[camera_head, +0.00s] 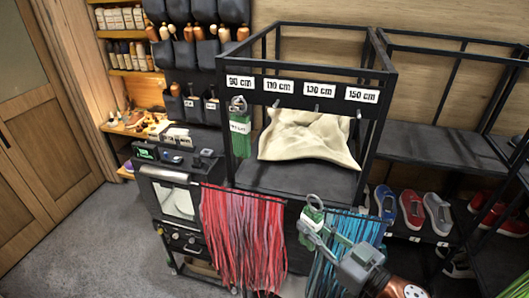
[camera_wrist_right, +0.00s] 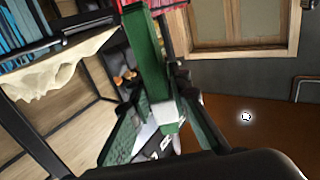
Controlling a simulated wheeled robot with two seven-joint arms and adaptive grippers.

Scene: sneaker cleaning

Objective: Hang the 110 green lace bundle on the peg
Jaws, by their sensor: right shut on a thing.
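A green lace bundle (camera_head: 314,213) with a metal ring on top is in my right gripper (camera_head: 321,232), in front of the rack and lower than the pegs. The right wrist view shows the green bundle (camera_wrist_right: 148,55) and its white tag (camera_wrist_right: 163,115) between the fingers (camera_wrist_right: 160,128); the tag's text is unreadable. The rack's black label rail (camera_head: 320,92) carries signs for 90, 110, 130 and 150 cm. The 110 cm sign (camera_head: 279,86) is second from left, with a small peg (camera_head: 276,103) below it. My left gripper is out of view.
Another green bundle (camera_head: 240,142) hangs under the 90 cm sign. Red laces (camera_head: 243,235) and blue laces (camera_head: 345,238) hang below the shelf. Sneakers (camera_head: 412,208) stand right; a dark machine (camera_head: 176,205) stands left.

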